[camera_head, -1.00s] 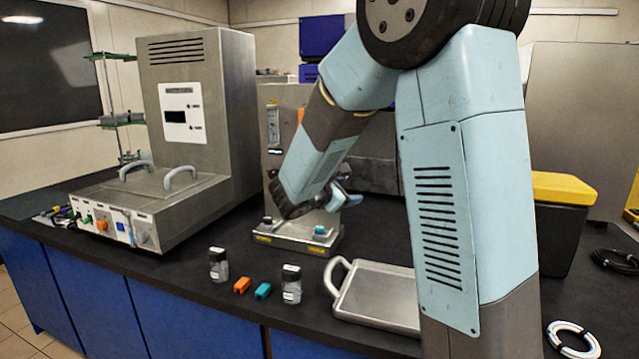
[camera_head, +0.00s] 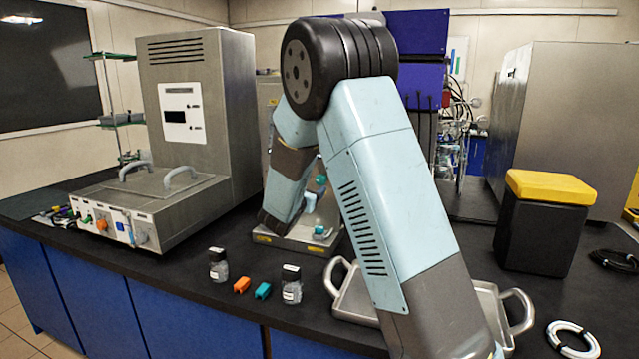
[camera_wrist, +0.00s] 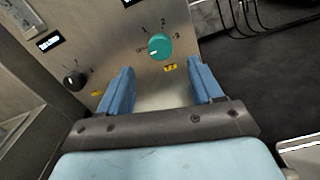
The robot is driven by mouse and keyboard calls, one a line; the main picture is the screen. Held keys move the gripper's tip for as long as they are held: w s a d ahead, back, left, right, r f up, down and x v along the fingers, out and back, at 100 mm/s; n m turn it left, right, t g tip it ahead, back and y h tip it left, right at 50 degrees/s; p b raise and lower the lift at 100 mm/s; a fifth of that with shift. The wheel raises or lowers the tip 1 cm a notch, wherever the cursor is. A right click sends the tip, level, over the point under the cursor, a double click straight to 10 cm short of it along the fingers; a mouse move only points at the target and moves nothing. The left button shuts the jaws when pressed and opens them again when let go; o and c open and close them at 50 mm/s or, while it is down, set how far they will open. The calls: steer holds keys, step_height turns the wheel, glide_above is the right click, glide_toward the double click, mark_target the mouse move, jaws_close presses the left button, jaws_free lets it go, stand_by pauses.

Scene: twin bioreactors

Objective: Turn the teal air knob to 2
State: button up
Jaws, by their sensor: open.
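The teal air knob (camera_wrist: 160,46) is on the metal panel in the wrist view, with a white mark on its lower left side pointing left. The printed numbers 1, 2 and 3 run around it from upper left to right, with 2 near the top. My gripper (camera_wrist: 161,67) is open. Its two blue fingers are below the knob in the picture, one to each side, with nothing between them. I see no contact with the knob. In the head view my arm hides much of the panel.
A black knob (camera_wrist: 74,81) and a small display (camera_wrist: 49,42) are left of the teal knob. A second steel unit (camera_head: 190,110) stands at left.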

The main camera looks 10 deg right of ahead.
mark_target(320, 181)
steer(key=x, duration=0.7)
steer(key=shift+w+d, duration=0.25)
steer(key=shift+w, duration=0.05)
steer(key=c, duration=1.1)
steer(key=shift+o, duration=0.2)
